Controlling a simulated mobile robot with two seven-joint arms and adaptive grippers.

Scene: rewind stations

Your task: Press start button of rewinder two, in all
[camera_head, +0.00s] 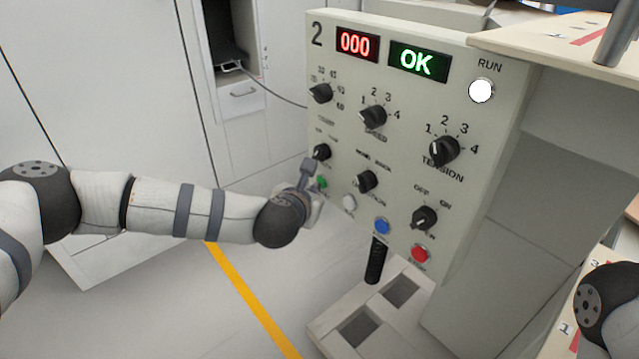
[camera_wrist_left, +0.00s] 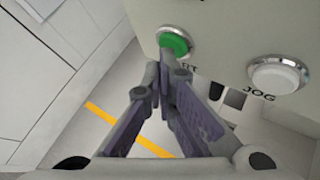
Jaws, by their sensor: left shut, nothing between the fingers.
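The rewinder two panel (camera_head: 400,90) is marked 2. Its displays read a red 000 (camera_head: 356,44) and a green OK (camera_head: 418,61). The green button (camera_head: 321,182) is at the panel's lower left; it also shows in the left wrist view (camera_wrist_left: 174,42), with its label partly hidden by my fingers. My left gripper (camera_head: 309,170) is shut and empty. In the left wrist view its fingertips (camera_wrist_left: 166,62) are right at the lower edge of the green button; I cannot tell whether they touch. My right gripper is out of view.
The white JOG button (camera_wrist_left: 278,75) is right of the green one. A blue button (camera_head: 382,226) and a red button (camera_head: 420,253) are further right, with several black knobs above. The white RUN lamp (camera_head: 481,90) is at the upper right. A black handle (camera_head: 376,260) stands below.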

